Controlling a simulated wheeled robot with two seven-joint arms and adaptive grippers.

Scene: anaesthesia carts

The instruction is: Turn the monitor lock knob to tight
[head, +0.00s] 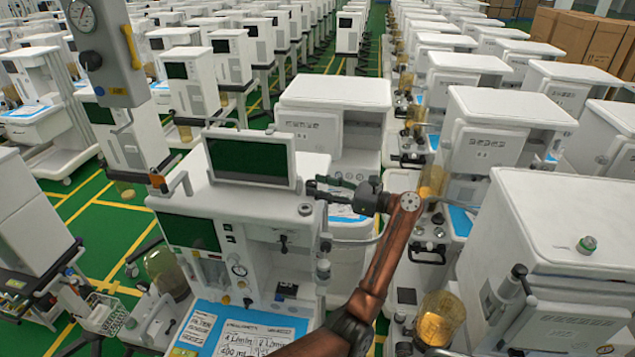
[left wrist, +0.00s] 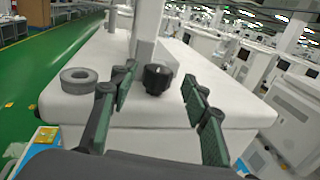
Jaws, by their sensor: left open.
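The lock knob is a black ridged knob (left wrist: 157,79) standing on the white cart top, in front of the monitor's post (left wrist: 146,30) in the left wrist view. My left gripper (left wrist: 160,80) is open, with one finger on each side of the knob and visible gaps to it. In the head view the left gripper (head: 316,189) is at the right side of the monitor (head: 249,158), above the cart top. I cannot make out the knob there; the fingers seem to cover it. My right gripper is in neither view.
A grey ring-shaped fitting (head: 305,209) sits on the cart top near the front edge; it also shows left of the knob in the left wrist view (left wrist: 79,80). A gauge panel (head: 105,50) hangs at upper left. Other carts (head: 540,230) stand close on the right.

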